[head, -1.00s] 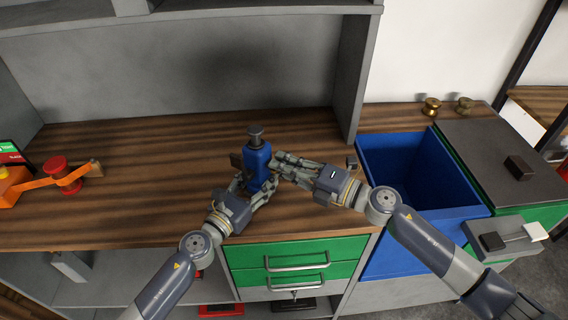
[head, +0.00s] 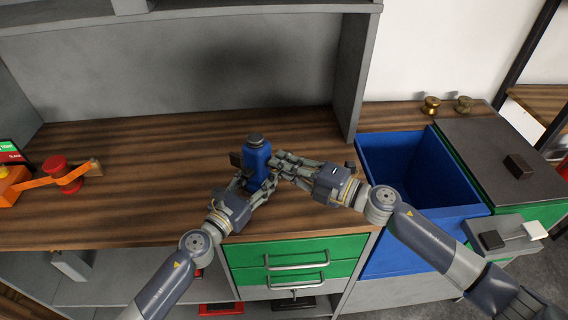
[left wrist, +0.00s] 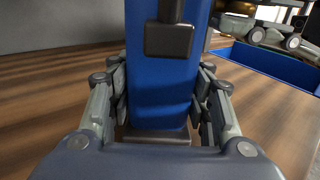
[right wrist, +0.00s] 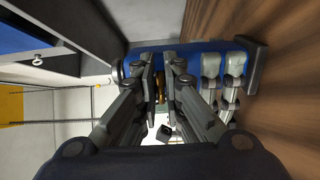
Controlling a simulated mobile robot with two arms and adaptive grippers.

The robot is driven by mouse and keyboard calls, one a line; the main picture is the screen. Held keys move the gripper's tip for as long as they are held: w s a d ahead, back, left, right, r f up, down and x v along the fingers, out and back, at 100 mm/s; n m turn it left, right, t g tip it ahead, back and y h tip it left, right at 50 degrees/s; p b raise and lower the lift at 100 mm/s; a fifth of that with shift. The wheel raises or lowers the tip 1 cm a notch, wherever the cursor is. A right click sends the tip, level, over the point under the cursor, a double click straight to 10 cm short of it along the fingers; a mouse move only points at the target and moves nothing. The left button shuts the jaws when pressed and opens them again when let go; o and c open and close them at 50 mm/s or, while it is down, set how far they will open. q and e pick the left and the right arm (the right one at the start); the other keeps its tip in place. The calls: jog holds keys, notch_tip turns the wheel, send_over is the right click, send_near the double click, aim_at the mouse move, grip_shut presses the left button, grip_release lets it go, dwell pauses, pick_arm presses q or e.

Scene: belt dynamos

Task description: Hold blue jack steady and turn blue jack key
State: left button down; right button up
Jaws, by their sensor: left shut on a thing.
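The blue jack (head: 257,165) stands upright on the wooden counter, with a dark round head (head: 255,138) on top. A dark block (head: 236,160) sits at its left side and also shows in the left wrist view (left wrist: 168,38). My left gripper (left wrist: 158,95) is shut on the jack's lower body, one finger on each side. My right gripper (head: 280,163) is at the jack's right side. In the right wrist view its fingers (right wrist: 160,80) flank a small brassy piece against the jack, perhaps the key. I cannot tell whether they squeeze it.
An orange and red device (head: 60,173) is at the left. A blue bin (head: 370,150) stands to the right, with brass knobs (head: 431,105) behind it. A grey panel (head: 350,80) rises behind my right gripper.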

jog(key=o, duration=0.4)
jog(key=shift+w+d, duration=0.15)
jog(key=shift+d, duration=0.05)
jog(key=shift+c, duration=0.2)
jog(key=shift+a, duration=0.1)
jog(key=v, duration=1.2)
pick_arm(q)
jog(key=c, duration=0.7)
grip_release()
